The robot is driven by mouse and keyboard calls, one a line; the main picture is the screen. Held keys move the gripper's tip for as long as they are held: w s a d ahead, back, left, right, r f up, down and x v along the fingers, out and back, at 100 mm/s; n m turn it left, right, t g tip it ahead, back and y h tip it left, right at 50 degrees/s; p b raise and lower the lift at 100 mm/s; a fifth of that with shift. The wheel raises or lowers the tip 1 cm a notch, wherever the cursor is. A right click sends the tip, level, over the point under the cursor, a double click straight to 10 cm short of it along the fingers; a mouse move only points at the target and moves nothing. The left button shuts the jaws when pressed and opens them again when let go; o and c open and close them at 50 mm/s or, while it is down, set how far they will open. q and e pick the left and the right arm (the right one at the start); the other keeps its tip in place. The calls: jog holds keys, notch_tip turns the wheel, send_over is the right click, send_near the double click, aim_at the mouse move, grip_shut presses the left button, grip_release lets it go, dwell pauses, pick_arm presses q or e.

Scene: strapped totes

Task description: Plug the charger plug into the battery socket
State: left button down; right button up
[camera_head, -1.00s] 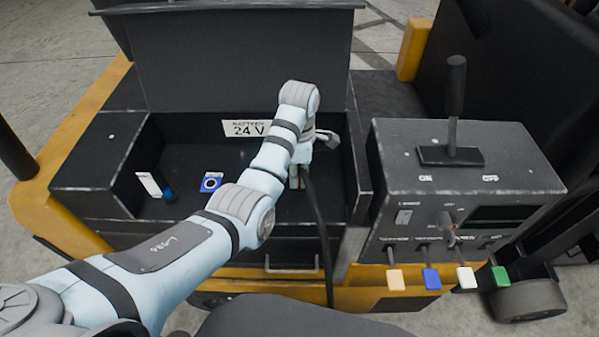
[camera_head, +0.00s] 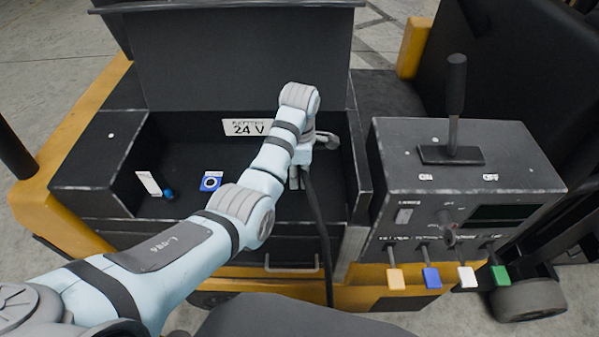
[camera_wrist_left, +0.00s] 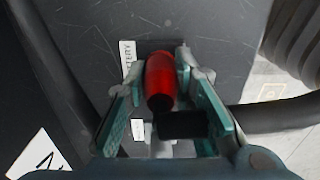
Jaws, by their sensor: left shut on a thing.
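My left gripper (camera_head: 297,180) is low in the black battery compartment (camera_head: 100,190), near the "BATTERY 24 V" label (camera_head: 246,128). In the left wrist view its teal fingers are closed around a red rounded piece (camera_wrist_left: 160,78) with a black block (camera_wrist_left: 183,125) at its near end. I take this piece to be the charger plug. A thick black cable (camera_head: 318,215) hangs from the gripper over the compartment's front edge. My arm and wrist hide much of this area in the head view. I cannot make out the battery socket or whether the plug touches it.
A blue square with a white ring (camera_head: 210,182) and a white tag (camera_head: 149,183) beside a small blue cylinder (camera_head: 168,193) are left of my wrist. A control box (camera_head: 465,185) with an upright lever (camera_head: 455,95) stands right. The raised lid (camera_head: 240,65) is behind.

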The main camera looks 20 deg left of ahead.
pick_arm(q)
jog(key=shift+f, duration=0.2)
jog(key=c, duration=1.3)
grip_release()
